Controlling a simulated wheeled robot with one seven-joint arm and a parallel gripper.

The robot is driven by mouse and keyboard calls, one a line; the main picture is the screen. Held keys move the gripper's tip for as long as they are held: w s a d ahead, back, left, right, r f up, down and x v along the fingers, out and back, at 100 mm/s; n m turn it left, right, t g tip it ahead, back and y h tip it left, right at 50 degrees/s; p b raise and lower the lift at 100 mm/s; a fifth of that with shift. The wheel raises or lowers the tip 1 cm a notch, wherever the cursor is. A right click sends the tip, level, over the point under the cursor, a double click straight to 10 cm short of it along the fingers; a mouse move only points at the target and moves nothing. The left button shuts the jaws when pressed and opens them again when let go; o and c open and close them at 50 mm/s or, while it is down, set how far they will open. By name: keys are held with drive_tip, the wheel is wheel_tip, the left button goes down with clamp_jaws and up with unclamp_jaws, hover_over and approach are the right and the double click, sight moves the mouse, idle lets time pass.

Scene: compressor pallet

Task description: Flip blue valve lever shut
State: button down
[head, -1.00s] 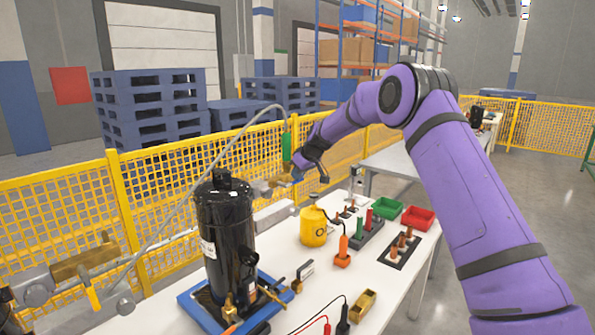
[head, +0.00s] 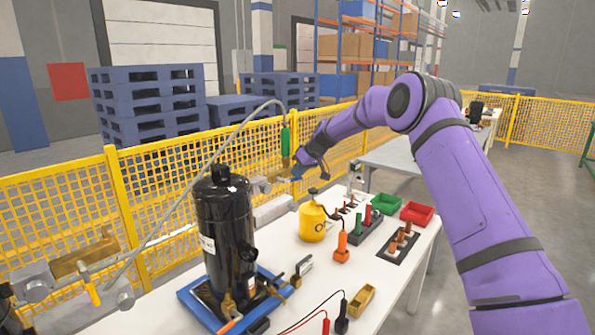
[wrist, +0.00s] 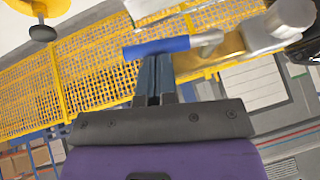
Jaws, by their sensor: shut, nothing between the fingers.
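The blue valve lever (wrist: 158,48) lies across the upper middle of the wrist view. Its metal neck (wrist: 207,38) joins it on the right to a brass valve body (wrist: 229,50). In the head view the brass valve (head: 268,186) is on the line behind the black compressor, and the lever is a small blue patch beside my gripper (head: 302,165). In the wrist view my gripper (wrist: 155,62) is shut and empty, its fingertips right at the lever's lower edge. I cannot tell whether they touch it.
The black compressor (head: 226,235) stands on a blue base at the table's left. A yellow bottle (head: 312,222), a red bin (head: 417,213) and tools are on the white table (head: 372,278). A grey hose (head: 187,190) arches over the compressor. Yellow fencing (head: 60,217) runs behind.

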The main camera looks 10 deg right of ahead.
drive_tip(key=f+g+y, duration=0.1)
drive_tip(key=f+m+y, duration=0.1)
drive_tip(key=shift+w+d+g+y, duration=0.15)
drive_tip(key=shift+d+g+y, duration=0.15)
drive_tip(key=shift+g, duration=0.1)
drive_tip(key=f+y, duration=0.1)
drive_tip(key=m+g+y, duration=0.1)
drive_tip(key=f+y, duration=0.1)
drive_tip(key=shift+a+f+m+g+y, duration=0.25)
drive_tip(key=shift+f+m+g+y, duration=0.05)
drive_tip(key=shift+g, duration=0.1)
drive_tip(key=shift+s+a+f+m+g+y, duration=0.3)
drive_tip(key=shift+f+m+y, duration=0.25)
drive_tip(key=shift+y, duration=0.5)
drive_tip(key=shift+s+a+f+m+g+y, duration=0.15)
drive_tip(key=shift+s+a+f+m+y, duration=0.3)
drive_tip(key=shift+y, duration=0.65)
drive_tip(key=shift+s+a+f+m+g+y, duration=0.15)
drive_tip(key=shift+a+f+m+g+y, duration=0.25)
drive_tip(key=shift+m+y, duration=0.55)
drive_tip(key=shift+f, duration=0.15)
